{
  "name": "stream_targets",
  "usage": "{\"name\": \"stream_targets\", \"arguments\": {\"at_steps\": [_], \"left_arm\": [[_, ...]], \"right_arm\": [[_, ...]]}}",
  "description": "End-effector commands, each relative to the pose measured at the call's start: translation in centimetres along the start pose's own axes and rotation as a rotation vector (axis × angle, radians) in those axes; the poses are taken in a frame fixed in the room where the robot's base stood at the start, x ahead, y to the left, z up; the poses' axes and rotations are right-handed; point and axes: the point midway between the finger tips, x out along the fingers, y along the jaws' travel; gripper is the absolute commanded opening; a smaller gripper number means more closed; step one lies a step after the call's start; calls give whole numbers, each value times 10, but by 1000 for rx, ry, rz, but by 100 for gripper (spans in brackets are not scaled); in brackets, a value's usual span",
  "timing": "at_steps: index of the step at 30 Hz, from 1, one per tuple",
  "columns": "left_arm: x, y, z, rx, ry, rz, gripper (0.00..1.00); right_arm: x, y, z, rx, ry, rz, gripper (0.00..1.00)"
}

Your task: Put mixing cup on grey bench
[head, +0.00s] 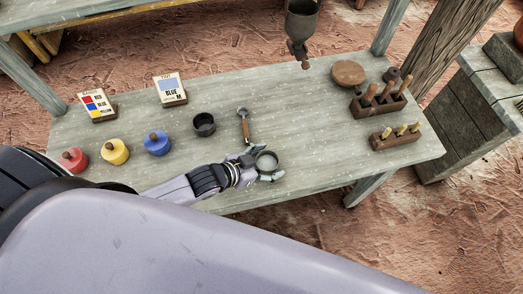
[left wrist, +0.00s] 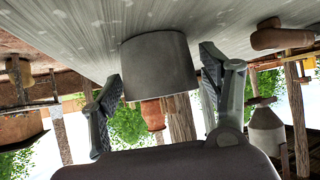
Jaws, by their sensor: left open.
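A grey round cup (head: 266,159) is near the front edge of the long pale grey wooden bench (head: 300,125). My left gripper (head: 264,166) is at this cup, one finger on each side. In the left wrist view the picture is upside down; the cup (left wrist: 160,62) shows large between the open fingers of my left gripper (left wrist: 158,92), with a gap visible on the right. The cup's base appears to be against the bench top (left wrist: 90,25). A second, dark cup (head: 204,124) stands farther left on the bench. My right gripper is not in view.
Red (head: 74,159), yellow (head: 115,151) and blue (head: 157,142) pots stand at the left, with two cards behind. A wooden-handled tool (head: 244,125) lies close behind my gripper. Tool racks (head: 380,102) and a brown disc (head: 348,73) are at the right. The bench middle is clear.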

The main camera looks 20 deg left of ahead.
Motion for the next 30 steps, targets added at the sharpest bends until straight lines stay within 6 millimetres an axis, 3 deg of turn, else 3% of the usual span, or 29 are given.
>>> {"name": "stream_targets", "arguments": {"at_steps": [5,12,18,24,30], "left_arm": [[-20,0,1,1,-1,0,70],[-70,0,1,0,-4,1,70],[-102,0,1,-1,-4,0,70],[-118,0,0,0,-1,0,70],[-121,0,-1,0,1,0,70]], "right_arm": [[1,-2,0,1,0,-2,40],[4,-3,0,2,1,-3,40],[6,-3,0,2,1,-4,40],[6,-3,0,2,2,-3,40],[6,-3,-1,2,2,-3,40]]}}
